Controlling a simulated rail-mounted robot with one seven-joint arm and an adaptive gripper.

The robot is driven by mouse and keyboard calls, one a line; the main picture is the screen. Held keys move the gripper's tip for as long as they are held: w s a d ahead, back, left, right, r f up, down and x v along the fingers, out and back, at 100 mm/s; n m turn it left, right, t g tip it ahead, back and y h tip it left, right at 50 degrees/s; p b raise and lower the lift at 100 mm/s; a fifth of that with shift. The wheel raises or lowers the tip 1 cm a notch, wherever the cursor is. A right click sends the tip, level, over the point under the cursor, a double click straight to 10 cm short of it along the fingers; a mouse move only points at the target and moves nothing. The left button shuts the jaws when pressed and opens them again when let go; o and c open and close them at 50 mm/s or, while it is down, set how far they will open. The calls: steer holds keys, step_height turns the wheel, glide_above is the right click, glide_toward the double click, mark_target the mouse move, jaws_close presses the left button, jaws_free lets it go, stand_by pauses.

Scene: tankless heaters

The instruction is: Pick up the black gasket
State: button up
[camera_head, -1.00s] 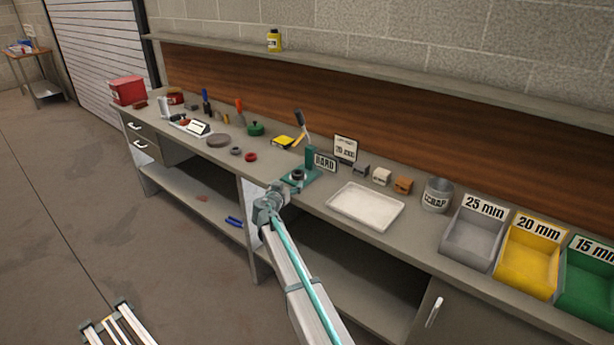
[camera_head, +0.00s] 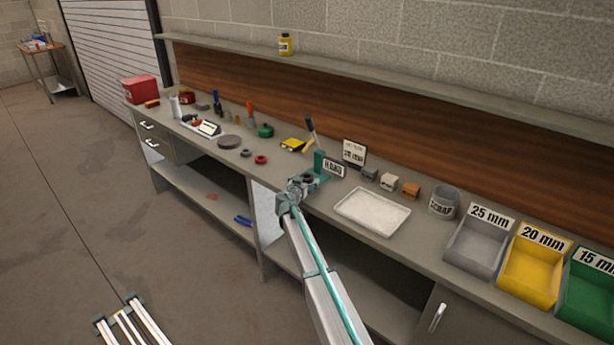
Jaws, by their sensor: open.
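A black ring-shaped gasket (camera_head: 308,180) shows on the base of a small teal lever press (camera_head: 319,163) on the workbench, close beside my gripper. My gripper (camera_head: 299,186) is at the end of my arm, at the front of the press, and partly covers the press base. It is open; its fingers are small and hard to make out. I cannot tell whether it touches the gasket. A dark grey ring (camera_head: 246,153) and a red ring (camera_head: 260,160) lie farther left on the bench.
Small blocks (camera_head: 389,182), a SCRAP bucket (camera_head: 444,203) and bins labelled 25 mm (camera_head: 476,245), 20 mm (camera_head: 532,268) and 15 mm follow. A yellow item (camera_head: 292,144) lies behind left.

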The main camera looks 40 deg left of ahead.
steer(key=shift+x, duration=0.85)
steer(key=c, duration=1.4)
steer(key=shift+o, duration=0.2)
steer(key=shift+r, duration=0.15)
